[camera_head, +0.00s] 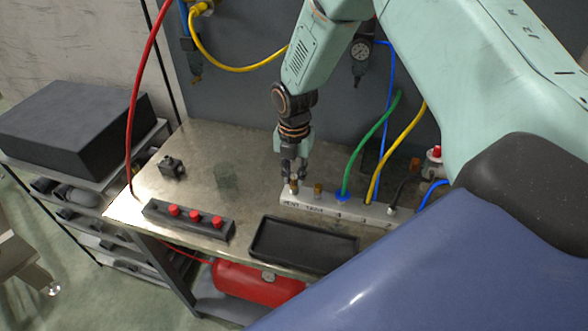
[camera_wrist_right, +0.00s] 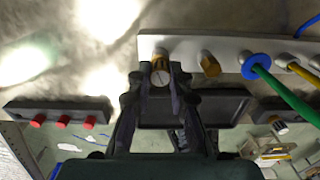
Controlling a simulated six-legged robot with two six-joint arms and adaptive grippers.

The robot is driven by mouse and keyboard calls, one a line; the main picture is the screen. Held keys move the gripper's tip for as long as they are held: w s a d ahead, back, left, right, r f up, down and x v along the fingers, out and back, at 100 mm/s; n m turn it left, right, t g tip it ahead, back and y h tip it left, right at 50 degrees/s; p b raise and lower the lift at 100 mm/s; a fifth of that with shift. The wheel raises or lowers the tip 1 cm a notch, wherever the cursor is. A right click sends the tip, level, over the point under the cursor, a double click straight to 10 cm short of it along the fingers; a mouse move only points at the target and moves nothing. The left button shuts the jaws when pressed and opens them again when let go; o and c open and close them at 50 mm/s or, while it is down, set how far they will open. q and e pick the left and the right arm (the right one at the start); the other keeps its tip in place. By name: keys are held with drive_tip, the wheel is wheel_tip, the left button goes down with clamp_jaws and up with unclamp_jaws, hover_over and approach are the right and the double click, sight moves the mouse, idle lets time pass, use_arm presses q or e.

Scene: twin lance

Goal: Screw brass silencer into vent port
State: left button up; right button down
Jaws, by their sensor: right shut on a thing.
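The brass silencer (camera_head: 294,188) is between the fingertips of my right gripper (camera_head: 297,172), above the left end of the pale manifold block (camera_head: 345,212). In the right wrist view my right gripper (camera_wrist_right: 159,80) is shut on the silencer (camera_wrist_right: 160,78), whose slotted end faces the camera. The silencer lines up with the leftmost port of the block (camera_wrist_right: 185,44); the fingers and silencer hide most of that port, so I cannot tell how deep it sits. A second brass fitting (camera_head: 318,189) stands in the port beside it. My left gripper is not in view.
A green hose (camera_head: 368,145), a yellow hose (camera_head: 397,150) and other lines rise from the block's right. In front lie an empty black tray (camera_head: 300,245) and a dark bar with red knobs (camera_head: 190,218).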

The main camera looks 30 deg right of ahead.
drive_tip(key=m+p, duration=0.1)
drive_tip(key=m, duration=0.3)
drive_tip(key=shift+r+m+p, duration=0.1)
drive_tip(key=shift+m+p, duration=0.2)
drive_tip(key=m+p, duration=0.1)
drive_tip(key=m, duration=0.3)
drive_tip(key=shift+m+p, duration=0.3)
drive_tip(key=shift+p, duration=0.05)
drive_tip(key=m+p, duration=0.1)
drive_tip(key=m, duration=0.3)
drive_tip(key=shift+m+p, duration=0.3)
drive_tip(key=shift+p, duration=0.1)
drive_tip(key=m+p, duration=0.1)
drive_tip(key=m, duration=0.2)
drive_tip(key=c, duration=1.5)
unclamp_jaws()
drive_tip(key=o, duration=0.5)
drive_tip(key=shift+w, duration=0.1)
drive_tip(key=shift+o, duration=0.2)
wheel_tip(320, 180, up, 12)
